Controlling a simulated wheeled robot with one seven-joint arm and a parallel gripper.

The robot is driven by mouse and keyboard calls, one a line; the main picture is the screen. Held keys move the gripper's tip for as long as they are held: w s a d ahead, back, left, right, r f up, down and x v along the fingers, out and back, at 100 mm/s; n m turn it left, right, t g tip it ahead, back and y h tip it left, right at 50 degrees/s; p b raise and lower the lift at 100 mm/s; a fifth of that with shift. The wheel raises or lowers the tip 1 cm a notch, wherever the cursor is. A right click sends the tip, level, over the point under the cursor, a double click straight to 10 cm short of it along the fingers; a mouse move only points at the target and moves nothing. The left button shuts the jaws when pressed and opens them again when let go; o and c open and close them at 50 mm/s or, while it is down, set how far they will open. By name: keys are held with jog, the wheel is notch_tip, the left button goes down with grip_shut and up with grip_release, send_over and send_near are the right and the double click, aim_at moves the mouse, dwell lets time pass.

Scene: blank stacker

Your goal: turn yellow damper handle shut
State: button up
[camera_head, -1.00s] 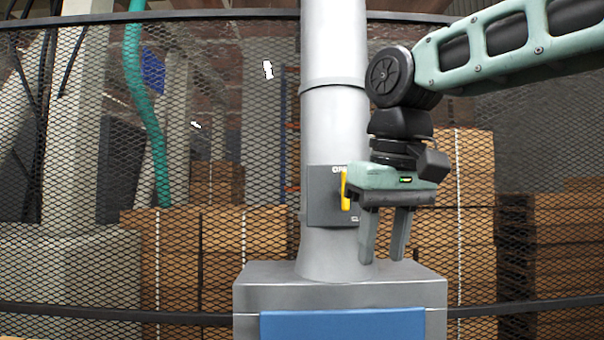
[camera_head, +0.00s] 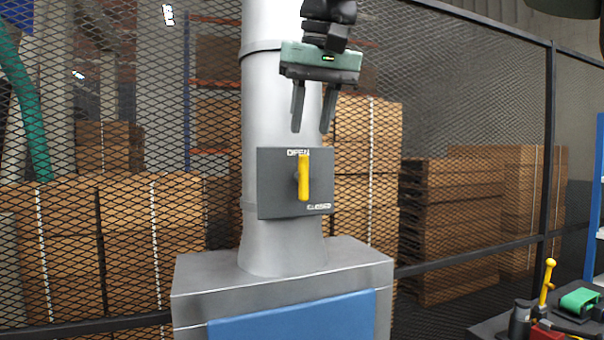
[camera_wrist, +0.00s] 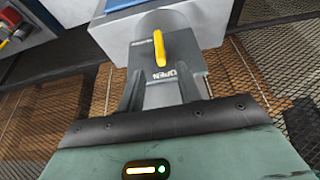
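The yellow damper handle (camera_head: 303,177) stands upright on a dark grey plate (camera_head: 272,190) on the round metal duct (camera_head: 268,110). The plate is marked OPEN at its top, and a second label, likely CLOSED, is at lower right. The handle points up at OPEN. My gripper (camera_head: 312,130) is open and empty, fingers down, just above the plate and apart from the handle. In the wrist view the handle (camera_wrist: 159,48) shows beyond and between the two fingertips (camera_wrist: 160,80), with OPEN on the near side.
The duct rises from a grey metal box (camera_head: 355,262) with a blue front panel (camera_head: 300,318). A wire mesh fence (camera_head: 470,120) stands behind, with stacked boxes (camera_head: 440,215) beyond. A table with tools (camera_head: 545,320) is at lower right. The space before the plate is clear.

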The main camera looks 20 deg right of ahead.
aim_at(306, 158)
jog(key=p+x, duration=0.1)
jog(key=x, duration=0.8)
jog(key=shift+w+f, duration=0.15)
jog(key=shift+f, duration=0.25)
grip_shut()
